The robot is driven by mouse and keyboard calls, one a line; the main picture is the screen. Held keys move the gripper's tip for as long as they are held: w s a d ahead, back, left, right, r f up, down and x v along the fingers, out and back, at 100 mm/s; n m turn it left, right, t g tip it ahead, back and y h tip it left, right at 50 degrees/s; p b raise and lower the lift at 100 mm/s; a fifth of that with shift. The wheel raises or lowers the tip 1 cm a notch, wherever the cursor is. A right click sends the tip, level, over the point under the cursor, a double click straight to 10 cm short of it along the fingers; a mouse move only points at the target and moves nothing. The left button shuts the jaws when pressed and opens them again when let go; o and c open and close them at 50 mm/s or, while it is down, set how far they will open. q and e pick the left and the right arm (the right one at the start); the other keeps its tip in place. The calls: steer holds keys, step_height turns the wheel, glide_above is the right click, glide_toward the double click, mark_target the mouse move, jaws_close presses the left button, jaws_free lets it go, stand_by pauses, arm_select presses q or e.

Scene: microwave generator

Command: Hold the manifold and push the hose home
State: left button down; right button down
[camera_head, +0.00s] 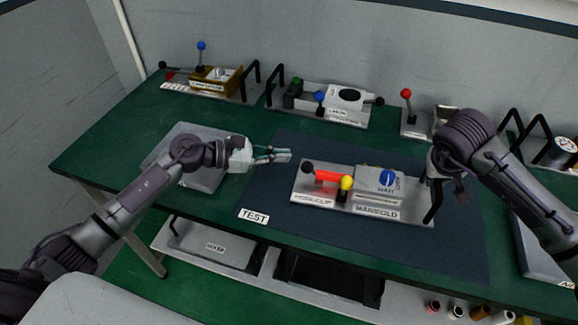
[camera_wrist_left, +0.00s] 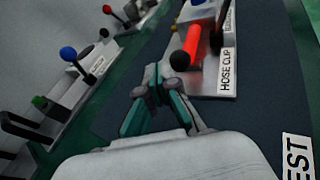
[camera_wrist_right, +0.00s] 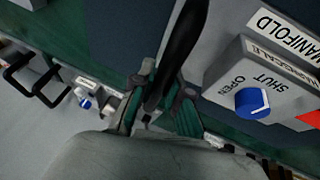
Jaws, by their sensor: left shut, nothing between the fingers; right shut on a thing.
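The manifold board (camera_head: 390,215) lies on the dark mat, with a grey block bearing a blue dial (camera_head: 386,177) marked OPEN and SHUT. A red hose-like bar (camera_head: 328,177) lies at the board's left part, beside a HOSE CLIP label (camera_wrist_left: 227,72), with a black ball (camera_head: 307,167) at its left end and a yellow knob (camera_head: 346,183) near its right end. My left gripper (camera_head: 285,155) is shut and empty, just left of the black ball and apart from it. My right gripper (camera_wrist_right: 158,95) is shut on the board's black right handle (camera_wrist_right: 187,35).
Several fixtures stand along the back: a wooden box unit (camera_head: 215,80), a unit with a white block (camera_head: 345,97), and a red-knobbed lever (camera_head: 406,94). A grey plate (camera_head: 200,180) lies under my left arm. The mat in front of the board is clear beyond the TEST label (camera_head: 254,216).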

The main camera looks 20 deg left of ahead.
arm_select(q)
steer(key=shift+a, duration=0.1)
arm_select(e)
steer(key=shift+s+a+f, duration=0.1)
steer(key=shift+s+f, duration=0.1)
steer(key=shift+f, duration=0.1)
arm_select(q)
steer(key=v, duration=0.8)
steer(key=shift+s, duration=0.1)
arm_select(e)
steer(key=c, duration=1.1)
jaws_free()
steer(key=shift+w, duration=0.2)
steer(key=shift+r, duration=0.1)
steer(key=shift+r, duration=0.3)
steer(key=v, duration=1.1)
steer(key=shift+s+r, duration=0.15)
steer(key=shift+s, duration=0.05)
